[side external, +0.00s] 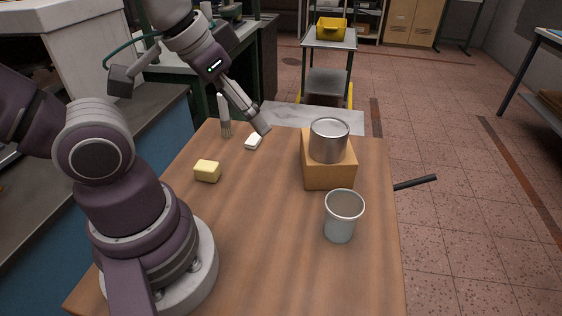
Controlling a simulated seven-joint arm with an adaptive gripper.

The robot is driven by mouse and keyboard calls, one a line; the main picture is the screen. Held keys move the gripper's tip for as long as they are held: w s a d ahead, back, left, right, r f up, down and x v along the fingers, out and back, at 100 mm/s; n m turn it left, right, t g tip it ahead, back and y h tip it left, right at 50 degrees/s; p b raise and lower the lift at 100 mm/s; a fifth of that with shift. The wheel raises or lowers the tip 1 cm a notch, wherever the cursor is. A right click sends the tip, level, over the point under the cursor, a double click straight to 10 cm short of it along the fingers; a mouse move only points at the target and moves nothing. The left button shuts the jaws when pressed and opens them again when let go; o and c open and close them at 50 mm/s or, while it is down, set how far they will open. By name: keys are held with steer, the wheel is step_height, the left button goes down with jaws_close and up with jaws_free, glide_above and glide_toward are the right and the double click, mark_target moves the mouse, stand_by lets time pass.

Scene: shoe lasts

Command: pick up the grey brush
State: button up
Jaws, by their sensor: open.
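The grey brush (225,116) is at the far left of the wooden table, with its pale handle up in the picture and its bristles toward the table top. I cannot tell whether it stands upright or lies over the far edge. My gripper (262,130) is open and points down, just right of the brush and apart from it in the picture. It holds nothing that I can see. Its far finger is mostly hidden.
A white block (254,142) lies just below my gripper in the picture. A yellow block (207,171) is nearer. A metal can (328,142) stands on an orange-brown box (329,176); a grey cup (341,217) stands in front. The table's (265,240) near middle is clear.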

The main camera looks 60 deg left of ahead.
steer(key=shift+c, duration=0.4)
steer(key=n+g+y, duration=0.2)
steer(key=n+y, duration=0.1)
steer(key=n, duration=0.4)
glide_above(220, 104)
steer(key=s, duration=0.2)
step_height(220, 104, down, 9)
steer(key=x, duration=0.2)
steer(key=d+x, duration=0.1)
steer(key=x, duration=0.5)
steer(key=shift+w+d+f, duration=0.15)
steer(key=shift+w, duration=0.1)
jaws_close()
